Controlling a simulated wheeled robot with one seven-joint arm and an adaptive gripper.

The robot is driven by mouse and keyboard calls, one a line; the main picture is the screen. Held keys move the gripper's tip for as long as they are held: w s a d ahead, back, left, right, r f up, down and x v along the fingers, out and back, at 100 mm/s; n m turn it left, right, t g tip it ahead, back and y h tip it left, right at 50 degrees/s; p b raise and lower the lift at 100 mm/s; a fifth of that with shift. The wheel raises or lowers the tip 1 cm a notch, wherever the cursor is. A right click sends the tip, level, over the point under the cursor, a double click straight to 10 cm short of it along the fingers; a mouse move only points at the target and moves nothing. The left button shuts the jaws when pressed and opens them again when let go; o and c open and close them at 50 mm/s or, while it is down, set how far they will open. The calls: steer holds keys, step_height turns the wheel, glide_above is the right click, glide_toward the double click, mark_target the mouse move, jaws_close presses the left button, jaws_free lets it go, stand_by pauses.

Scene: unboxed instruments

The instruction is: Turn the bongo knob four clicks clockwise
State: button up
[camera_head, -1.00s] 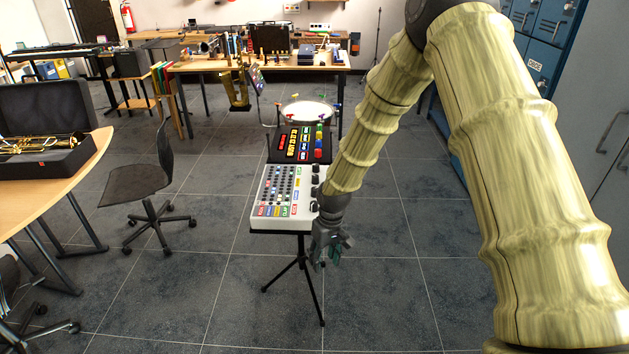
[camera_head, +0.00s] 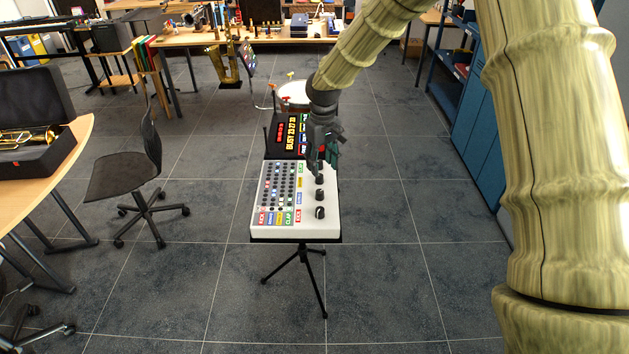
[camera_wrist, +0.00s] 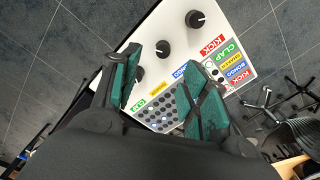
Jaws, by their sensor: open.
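The white drum machine (camera_head: 284,230) stands on a black tripod, with black knobs down its right side. The bongo knob (camera_head: 319,194) is second from the front, beside a blue label; the wrist view also shows it (camera_wrist: 163,48), with a small white mark on it. The kick knob (camera_head: 320,212) is in front of it. The yellow-label knob (camera_wrist: 140,73) shows partly beside a finger in the wrist view. My gripper (camera_head: 322,166) is open above the machine's back right part, behind the bongo knob. Its green-padded fingers (camera_wrist: 165,75) hold nothing; the fourth knob is hidden.
A black device with lit red and yellow text (camera_head: 288,135) stands just behind the machine. A drum (camera_head: 294,92) is farther back. An office chair (camera_head: 130,172) and a table with a brass instrument case (camera_head: 70,150) are left. Floor is clear to the right.

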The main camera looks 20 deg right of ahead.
mark_target(320, 191)
steer(key=shift+a+f+p, duration=0.15)
steer(key=shift+f+p, duration=0.7)
steer(key=shift+f, duration=1.75)
steer(key=shift+a+f+p, duration=0.1)
steer(key=shift+f+p, duration=0.7)
steer(key=shift+f, duration=1.75)
steer(key=shift+c, duration=0.2)
jaws_close()
